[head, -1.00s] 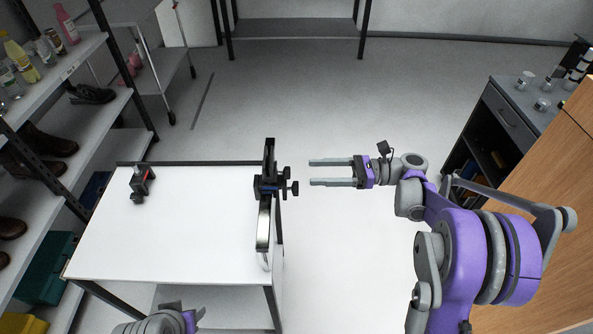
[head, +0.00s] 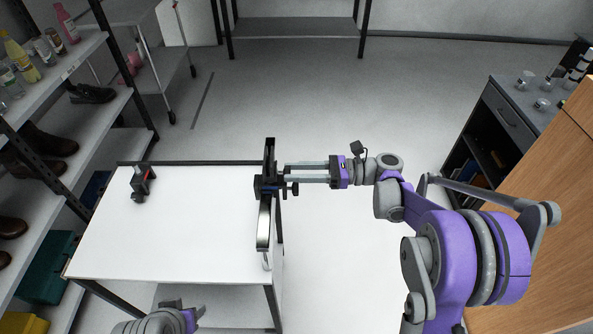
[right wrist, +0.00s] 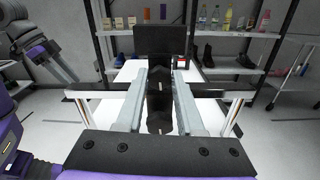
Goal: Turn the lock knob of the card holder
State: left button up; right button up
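The card holder (head: 270,150) is a black upright device at the right edge of the white table, with small dark knobs on its right side. The lower knob (head: 295,189) shows just below my right fingers; the fingers hide the upper one. My right gripper (head: 288,172) reaches in from the right, its tips close against the holder's knob side. In the right wrist view, the right fingers (right wrist: 160,95) stand apart on either side of a dark part, with gaps visible; the black plate (right wrist: 160,40) rises beyond.
The white table (head: 170,235) is mostly bare. A small black and red device (head: 141,182) stands at its back left. Shelves with shoes stand left, a wooden cabinet (head: 545,215) right.

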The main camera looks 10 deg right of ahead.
grip_shut()
jog(key=shift+n, duration=0.3)
jog(key=shift+n+b, duration=0.4)
jog(key=shift+n, duration=2.7)
jog(key=o, duration=0.8)
grip_release()
